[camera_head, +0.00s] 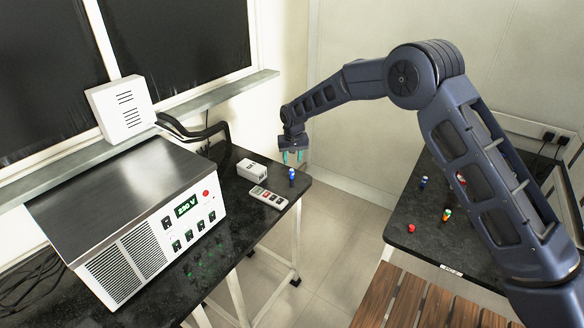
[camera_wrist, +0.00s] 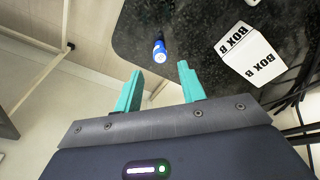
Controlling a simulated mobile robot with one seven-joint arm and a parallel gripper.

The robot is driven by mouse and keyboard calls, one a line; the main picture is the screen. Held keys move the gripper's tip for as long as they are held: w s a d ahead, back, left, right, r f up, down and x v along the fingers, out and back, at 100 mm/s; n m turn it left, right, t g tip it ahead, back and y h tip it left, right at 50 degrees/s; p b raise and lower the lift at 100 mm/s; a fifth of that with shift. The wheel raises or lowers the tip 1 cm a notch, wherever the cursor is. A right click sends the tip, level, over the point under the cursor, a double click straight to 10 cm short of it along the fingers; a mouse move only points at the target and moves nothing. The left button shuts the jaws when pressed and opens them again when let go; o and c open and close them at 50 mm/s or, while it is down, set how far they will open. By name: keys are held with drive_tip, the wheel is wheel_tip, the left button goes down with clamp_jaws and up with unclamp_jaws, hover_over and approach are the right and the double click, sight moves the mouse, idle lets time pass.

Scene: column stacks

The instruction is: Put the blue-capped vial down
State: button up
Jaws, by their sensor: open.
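A blue-capped vial (camera_head: 291,175) stands upright near the right corner of the dark left-hand bench (camera_head: 240,215). In the wrist view the vial (camera_wrist: 159,50) shows its blue cap and pale top, just beyond the gap between my fingertips. My gripper (camera_head: 292,157) is open, with its teal fingers above the vial and apart from it. In the wrist view the open gripper (camera_wrist: 160,69) has nothing between its fingers. Another small blue-topped piece (camera_head: 423,182) stands on the right-hand bench (camera_head: 410,212).
A white box marked BOX B (camera_wrist: 248,52) and a pale keypad-like device (camera_head: 268,197) lie near the vial. A large power unit (camera_head: 140,215) fills the left of that bench. Red (camera_head: 411,228) and multicoloured (camera_head: 446,214) pieces stand on the right bench. Open floor separates the benches.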

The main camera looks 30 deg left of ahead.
drive_tip(key=shift+s+d+r, duration=0.1)
drive_tip(key=shift+r, duration=0.8)
drive_tip(key=shift+s+d+r, duration=0.1)
drive_tip(key=shift+r, duration=0.8)
